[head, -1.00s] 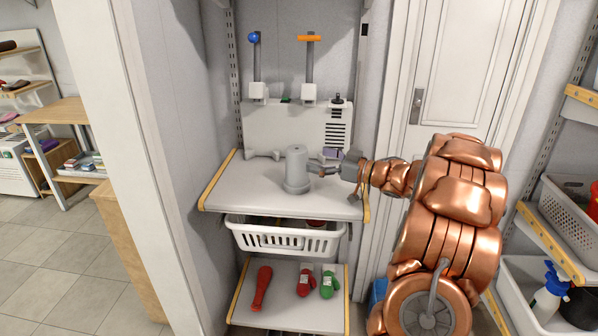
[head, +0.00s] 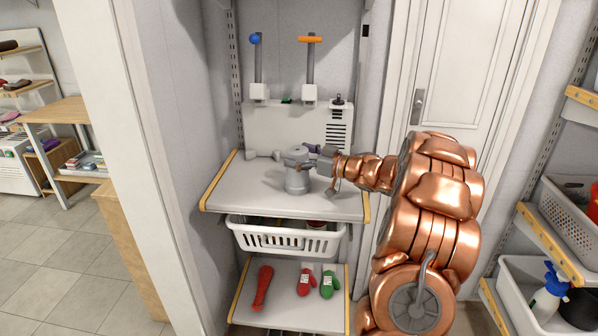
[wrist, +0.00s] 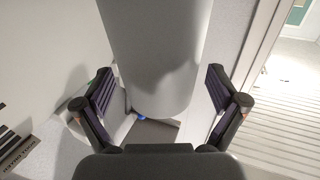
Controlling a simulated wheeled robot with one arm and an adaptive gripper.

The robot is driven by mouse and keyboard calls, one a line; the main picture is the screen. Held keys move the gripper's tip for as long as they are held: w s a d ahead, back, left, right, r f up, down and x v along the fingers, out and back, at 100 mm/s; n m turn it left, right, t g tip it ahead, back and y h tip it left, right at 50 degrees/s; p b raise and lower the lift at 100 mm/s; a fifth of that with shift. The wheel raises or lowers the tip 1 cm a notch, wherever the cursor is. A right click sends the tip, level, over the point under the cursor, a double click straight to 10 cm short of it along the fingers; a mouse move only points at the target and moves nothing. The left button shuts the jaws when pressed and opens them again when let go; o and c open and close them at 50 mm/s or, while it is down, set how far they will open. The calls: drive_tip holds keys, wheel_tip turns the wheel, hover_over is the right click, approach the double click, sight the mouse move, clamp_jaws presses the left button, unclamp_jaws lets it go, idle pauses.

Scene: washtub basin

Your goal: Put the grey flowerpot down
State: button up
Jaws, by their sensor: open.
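The grey flowerpot (head: 297,181) stands upside down, its wide rim on the grey upper shelf (head: 240,199). My gripper (head: 297,159) is at the pot's upper part in the head view, reaching in from the right. In the wrist view the pot (wrist: 160,55) fills the upper middle between the two fingers (wrist: 162,88). The fingers are spread, with a visible gap on each side of the pot. The head view is too small to show whether a finger touches it.
A white panel unit (head: 282,124) with upright posts stands behind the pot. A white basket (head: 285,238) hangs below the shelf. A lower shelf holds a red object (head: 262,288) and red and green mittens (head: 327,284). The upper shelf's front left is clear.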

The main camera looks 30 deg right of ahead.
clamp_jaws()
idle(0.7)
